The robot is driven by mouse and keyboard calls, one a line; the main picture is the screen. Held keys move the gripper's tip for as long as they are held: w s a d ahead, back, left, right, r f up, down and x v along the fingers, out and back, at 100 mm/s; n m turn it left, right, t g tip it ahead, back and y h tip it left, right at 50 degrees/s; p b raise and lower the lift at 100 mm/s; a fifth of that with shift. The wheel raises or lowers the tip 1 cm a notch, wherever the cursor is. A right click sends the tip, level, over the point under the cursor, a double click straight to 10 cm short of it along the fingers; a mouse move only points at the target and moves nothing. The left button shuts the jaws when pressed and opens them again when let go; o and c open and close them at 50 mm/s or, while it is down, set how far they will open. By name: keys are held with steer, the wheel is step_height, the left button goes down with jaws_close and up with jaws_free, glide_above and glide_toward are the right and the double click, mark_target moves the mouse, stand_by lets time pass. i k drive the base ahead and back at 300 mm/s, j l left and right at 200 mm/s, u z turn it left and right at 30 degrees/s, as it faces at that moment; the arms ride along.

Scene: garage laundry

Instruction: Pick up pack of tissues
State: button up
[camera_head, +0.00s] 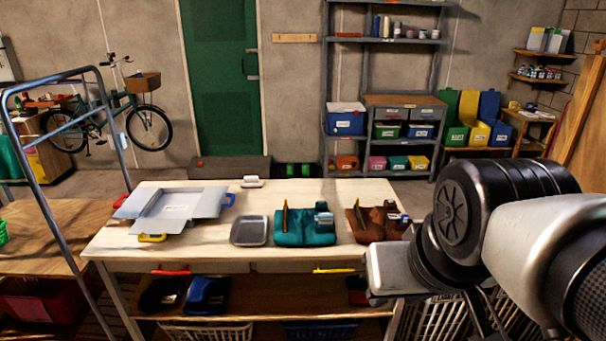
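A pale wooden worktable (210,262) stands in front of me. A small whitish item (252,182) lies flat near its back edge. It may be the pack of tissues, but it is too small to be sure. No other thing in view is clearly a pack of tissues. My arm comes in from the right, with its dark wrist in front of the table's right end. Thin dark parts that look like my gripper (484,315) hang low at the right. They are apart from the whitish item, and whether they are open or shut does not show.
On the table are an opened grey case (175,207), a metal tray (249,231), a teal tool pouch (303,238) and a brown one (370,220). A lower shelf (265,292) holds dark bags. A metal frame (45,190) rises at the left. My arm hides the table's right end.

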mark_target(324, 218)
steer(key=i+j, duration=0.15)
steer(key=i, duration=1.3)
